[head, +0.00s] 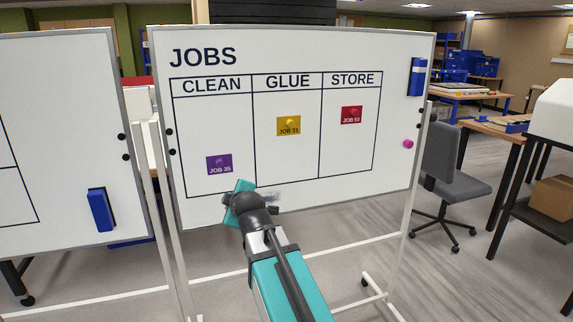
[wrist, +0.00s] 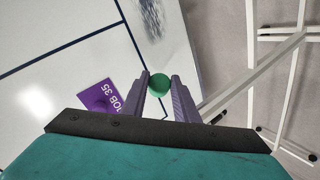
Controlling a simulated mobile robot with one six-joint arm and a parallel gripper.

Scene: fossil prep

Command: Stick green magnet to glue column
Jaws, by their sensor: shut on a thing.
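The green magnet (wrist: 159,83) is a round piece held between the fingertips of my gripper (wrist: 159,90) in the wrist view. In the head view my arm hides the magnet and fingers, near the lower edge of the whiteboard (head: 215,120). The glue column (head: 285,160) is the middle one under JOBS and holds a yellow JOB 31 card (head: 289,126). I cannot tell whether the magnet touches the board.
The purple card (head: 219,164) is in the CLEAN column and a red card (head: 351,115) in STORE. A pink magnet (head: 408,144), a blue holder (head: 417,77) and black dots are near the board's edges. A second whiteboard (head: 50,130) stands left; a chair (head: 450,170) stands right.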

